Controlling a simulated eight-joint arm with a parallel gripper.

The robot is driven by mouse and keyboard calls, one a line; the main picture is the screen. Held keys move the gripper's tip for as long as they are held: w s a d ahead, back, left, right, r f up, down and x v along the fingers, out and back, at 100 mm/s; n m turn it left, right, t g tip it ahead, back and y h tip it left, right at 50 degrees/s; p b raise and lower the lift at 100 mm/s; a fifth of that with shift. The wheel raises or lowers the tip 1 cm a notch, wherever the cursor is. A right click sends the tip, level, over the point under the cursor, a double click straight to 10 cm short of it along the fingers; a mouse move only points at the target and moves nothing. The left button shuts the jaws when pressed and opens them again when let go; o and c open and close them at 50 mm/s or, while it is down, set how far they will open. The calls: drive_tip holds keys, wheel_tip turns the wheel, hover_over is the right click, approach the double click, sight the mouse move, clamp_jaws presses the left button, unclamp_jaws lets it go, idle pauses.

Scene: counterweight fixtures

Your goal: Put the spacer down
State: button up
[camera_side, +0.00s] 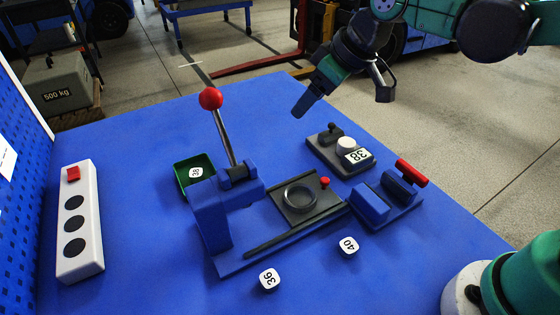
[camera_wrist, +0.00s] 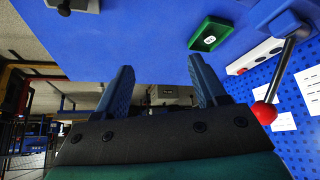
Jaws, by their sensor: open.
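My gripper (camera_side: 340,104) is open and empty, raised above the far right part of the blue table; its two spread fingers also show in the wrist view (camera_wrist: 160,68). No part is labelled as the spacer. White numbered blocks are in view: one marked 36 (camera_side: 269,279) and one marked 40 (camera_side: 348,246) lie on the table's near side. One marked 38 (camera_side: 358,156) is on a dark fixture (camera_side: 322,157). Another sits in the green tray (camera_side: 180,179), which also shows in the wrist view (camera_wrist: 226,33). None touches my gripper.
A blue lever press (camera_side: 212,220) with a red ball handle (camera_side: 210,98) stands mid-table, beside a dark plate with a ring (camera_side: 300,197). A blue clamp with a red handle (camera_side: 412,173) is at right. A white button panel (camera_side: 78,220) lies left. The far table is clear.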

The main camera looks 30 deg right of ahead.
drive_tip(key=s+d+f+m+t+h, duration=0.1)
drive_tip(key=s+d+f+m+h, duration=0.1)
drive_tip(key=s+d+m, duration=0.3)
drive_tip(key=s+d+f, duration=0.1)
drive_tip(key=s+d, duration=0.2)
drive_tip(key=s, duration=0.1)
drive_tip(key=shift+t+h, duration=0.3)
drive_tip(key=shift+s, duration=0.1)
idle(0.5)
